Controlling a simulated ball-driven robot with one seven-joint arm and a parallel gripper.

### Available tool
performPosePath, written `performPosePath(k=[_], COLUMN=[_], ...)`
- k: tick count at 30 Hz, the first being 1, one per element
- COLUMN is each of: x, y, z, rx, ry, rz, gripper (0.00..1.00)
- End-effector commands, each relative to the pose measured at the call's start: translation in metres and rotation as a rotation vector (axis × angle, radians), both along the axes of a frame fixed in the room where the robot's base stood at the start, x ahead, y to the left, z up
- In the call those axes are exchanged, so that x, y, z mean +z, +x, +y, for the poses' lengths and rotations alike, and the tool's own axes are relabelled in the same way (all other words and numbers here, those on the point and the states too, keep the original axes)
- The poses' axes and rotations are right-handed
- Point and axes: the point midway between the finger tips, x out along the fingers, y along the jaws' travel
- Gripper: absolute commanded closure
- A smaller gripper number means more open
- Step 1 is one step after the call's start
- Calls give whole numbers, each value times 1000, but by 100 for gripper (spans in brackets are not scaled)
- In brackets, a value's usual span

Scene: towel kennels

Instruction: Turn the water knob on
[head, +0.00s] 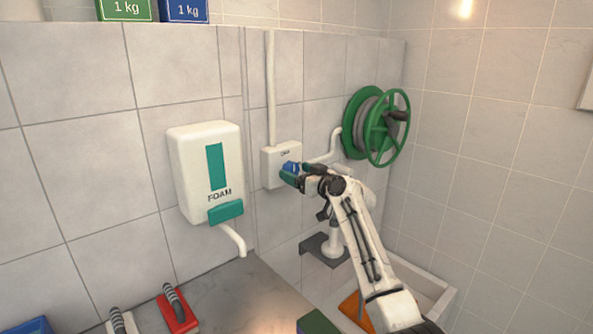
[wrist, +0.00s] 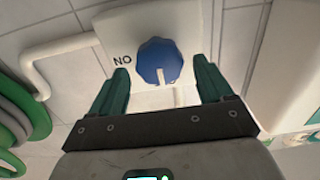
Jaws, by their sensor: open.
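The water knob is a blue, many-sided knob (wrist: 158,58) on a white wall box (wrist: 185,18) in the wrist view. A white mark on it points down in that picture. Lettering that reads like an upside-down "ON" is beside it. In the head view the box (head: 272,165) is on the tiled wall, and the knob (head: 291,166) shows in blue by my gripper (head: 298,177). My gripper (wrist: 160,68) is open, with one green finger to each side of the knob and gaps between. I cannot tell how deep the fingertips reach around it.
A green hose reel (head: 378,125) is on the wall to the right of the box. A white foam dispenser (head: 205,170) hangs to the left. A counter (head: 240,290) with a red-based brush (head: 178,312) is below. White pipes (head: 270,90) run from the box.

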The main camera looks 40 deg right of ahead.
Motion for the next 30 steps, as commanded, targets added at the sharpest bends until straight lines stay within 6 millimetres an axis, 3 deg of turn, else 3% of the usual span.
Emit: performPosePath(k=[14,30], x=[0,0], y=[9,9], z=[0,0], rx=[0,0], ry=[0,0], rz=[0,0], gripper=[21,73])
